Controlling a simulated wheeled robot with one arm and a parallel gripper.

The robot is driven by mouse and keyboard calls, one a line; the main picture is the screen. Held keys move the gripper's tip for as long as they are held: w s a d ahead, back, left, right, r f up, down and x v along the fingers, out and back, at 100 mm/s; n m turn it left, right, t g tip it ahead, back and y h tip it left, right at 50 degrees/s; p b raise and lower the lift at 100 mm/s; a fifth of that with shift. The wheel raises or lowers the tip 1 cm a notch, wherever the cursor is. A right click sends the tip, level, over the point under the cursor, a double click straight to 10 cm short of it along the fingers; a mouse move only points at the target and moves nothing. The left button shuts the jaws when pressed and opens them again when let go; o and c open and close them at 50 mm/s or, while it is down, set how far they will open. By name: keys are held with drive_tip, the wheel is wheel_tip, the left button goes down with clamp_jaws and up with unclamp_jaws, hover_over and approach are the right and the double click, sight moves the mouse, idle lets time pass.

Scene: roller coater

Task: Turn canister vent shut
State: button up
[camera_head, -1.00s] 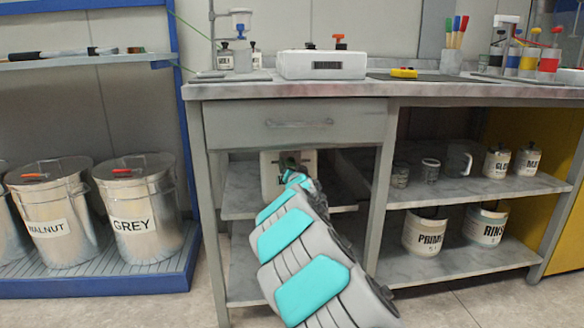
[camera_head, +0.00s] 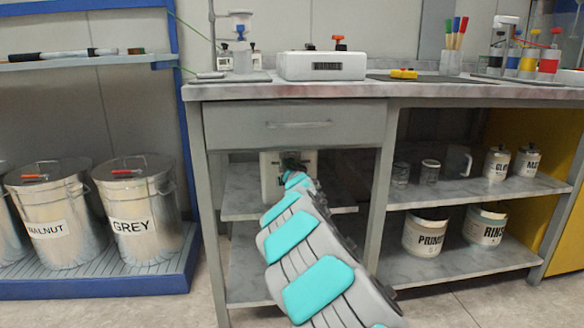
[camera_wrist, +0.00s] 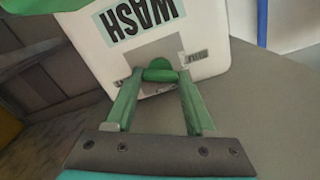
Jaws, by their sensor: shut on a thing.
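The white canister (camera_wrist: 206,38) marked WASH shows upside down in the wrist view. Its vent, a small green knob (camera_wrist: 160,73), sits on a grey patch between two small labels, partly unreadable. My gripper (camera_wrist: 159,78) has its two green fingers on either side of the knob, shut on it. In the head view the canister (camera_head: 269,178) stands on the shelf under the drawer. My gripper (camera_head: 292,165) reaches its front face there, and my arm hides part of it.
The canister's shelf (camera_head: 238,202) lies between bench legs, below a closed drawer (camera_head: 290,126). Jars and a jug stand on shelves to the right. Bins marked WALNUT (camera_head: 52,215) and GREY (camera_head: 138,205) stand at left.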

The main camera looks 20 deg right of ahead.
clamp_jaws()
drive_tip(key=shift+r+n, duration=0.3)
drive_tip(key=shift+r, duration=0.15)
drive_tip(key=shift+p, duration=0.3)
drive_tip(key=shift+n, duration=0.3)
drive_tip(key=shift+f, duration=0.25)
drive_tip(key=shift+f+n, duration=0.15)
drive_tip(key=shift+n, duration=0.55)
drive_tip(key=shift+n+b, duration=0.7)
drive_tip(key=shift+n, duration=0.7)
